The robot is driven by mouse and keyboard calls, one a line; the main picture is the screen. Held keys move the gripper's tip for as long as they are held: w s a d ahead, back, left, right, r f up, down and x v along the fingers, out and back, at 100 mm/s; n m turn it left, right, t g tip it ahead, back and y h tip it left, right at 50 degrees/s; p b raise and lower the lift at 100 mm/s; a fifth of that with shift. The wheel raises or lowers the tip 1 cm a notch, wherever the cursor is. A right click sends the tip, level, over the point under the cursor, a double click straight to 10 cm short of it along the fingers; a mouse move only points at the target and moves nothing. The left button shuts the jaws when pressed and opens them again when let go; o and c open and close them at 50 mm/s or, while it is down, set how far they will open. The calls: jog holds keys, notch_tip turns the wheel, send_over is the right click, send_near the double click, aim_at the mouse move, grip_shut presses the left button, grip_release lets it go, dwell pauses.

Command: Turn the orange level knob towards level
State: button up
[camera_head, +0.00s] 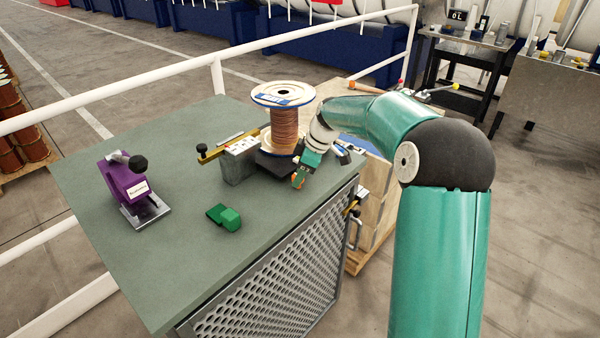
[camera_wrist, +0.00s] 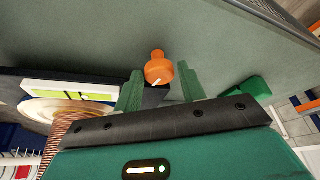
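The orange level knob (camera_wrist: 158,70) has a pale pointer line and sits between the two green fingers of my gripper (camera_wrist: 160,67) in the wrist view. The fingers stand apart on either side of it; whether the left one touches it I cannot tell. In the head view my gripper (camera_head: 301,173) points down at the table's right edge, beside the spool's dark base, with a small bit of orange at its tip. A yellow-green level vial (camera_wrist: 70,92) in a white frame lies left of the knob in the wrist view; its bubble is too small to read.
A copper-wire spool (camera_head: 284,127) stands right behind my gripper. On the green-grey table (camera_head: 160,260) are a grey block with a brass bar (camera_head: 240,162), a green piece (camera_head: 225,217) and a purple device (camera_head: 126,188). The table's front left is clear.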

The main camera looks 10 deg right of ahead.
jog(key=v, duration=1.3)
jog(key=shift+r, duration=0.35)
jog(key=shift+s+d, duration=0.1)
